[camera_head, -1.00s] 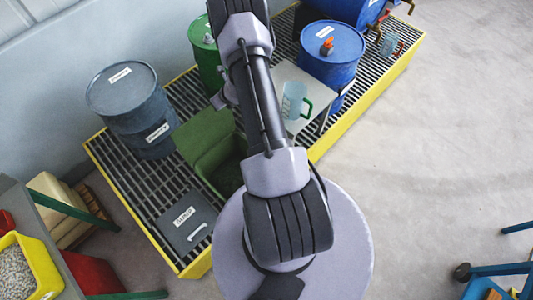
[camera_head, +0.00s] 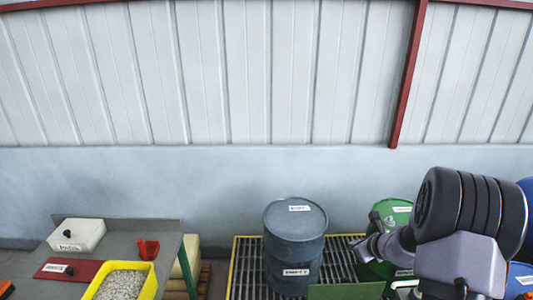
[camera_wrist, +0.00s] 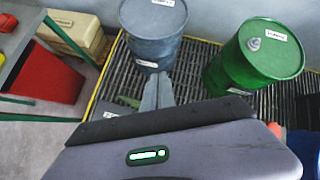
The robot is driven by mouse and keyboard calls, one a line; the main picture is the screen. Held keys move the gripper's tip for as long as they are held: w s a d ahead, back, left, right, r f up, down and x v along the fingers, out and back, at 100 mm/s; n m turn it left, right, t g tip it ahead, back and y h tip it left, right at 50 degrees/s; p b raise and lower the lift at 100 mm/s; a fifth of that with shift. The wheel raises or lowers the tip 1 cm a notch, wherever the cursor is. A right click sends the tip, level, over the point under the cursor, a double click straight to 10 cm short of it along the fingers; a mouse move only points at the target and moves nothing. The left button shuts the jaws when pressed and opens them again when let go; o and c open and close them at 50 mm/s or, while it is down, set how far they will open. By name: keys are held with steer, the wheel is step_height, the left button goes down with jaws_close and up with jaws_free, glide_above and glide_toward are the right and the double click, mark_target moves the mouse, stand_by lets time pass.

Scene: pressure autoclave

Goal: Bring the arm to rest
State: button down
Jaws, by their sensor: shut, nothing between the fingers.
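My arm shows at the right of the head view, its thick dark-ribbed joint (camera_head: 470,215) in front of the blue and green drums. My gripper (camera_wrist: 158,92) shows in the wrist view as two grey fingers close together, shut and empty. It is above the slatted grating, in front of the grey drum (camera_wrist: 153,35) and left of the green drum (camera_wrist: 255,58). The fingers appear apart from both drums, though their height above the grating is hard to tell.
In the head view the grey drum (camera_head: 295,245) stands on the yellow-edged grating (camera_head: 245,275), with the green drum (camera_head: 392,228) to its right. A bench (camera_head: 165,240) at left holds a yellow tray (camera_head: 122,283) of pellets. A wall runs behind.

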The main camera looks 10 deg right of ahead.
steer(key=s+a+r+n+y+b, duration=0.1)
steer(key=s+a+r+n+b, duration=0.1)
steer(key=a+r+n, duration=0.45)
steer(key=s+a+r+n+y+b, duration=0.1)
steer(key=s+a+n+y+b, duration=0.15)
steer(key=a, duration=0.75)
steer(key=s+a+r+n+y+b, duration=0.1)
steer(key=s+a+r+n+b, duration=0.1)
steer(key=a+r+n, duration=0.5)
steer(key=s+a+f+n+g+b, duration=0.1)
steer(key=s+a+f+n+b, duration=0.1)
steer(key=s, duration=0.5)
steer(key=s+a+f+n+g+h+b, duration=0.1)
steer(key=s+a+f+n+b, duration=0.1)
steer(key=s+a+n, duration=0.2)
steer(key=s+a+f+n+g+h+b, duration=0.1)
steer(key=s+a+f+n+b, duration=0.1)
steer(key=s+n, duration=0.4)
steer(key=s, duration=0.5)
steer(key=shift+s+a+f+n, duration=0.3)
steer(key=shift+a+f, duration=0.1)
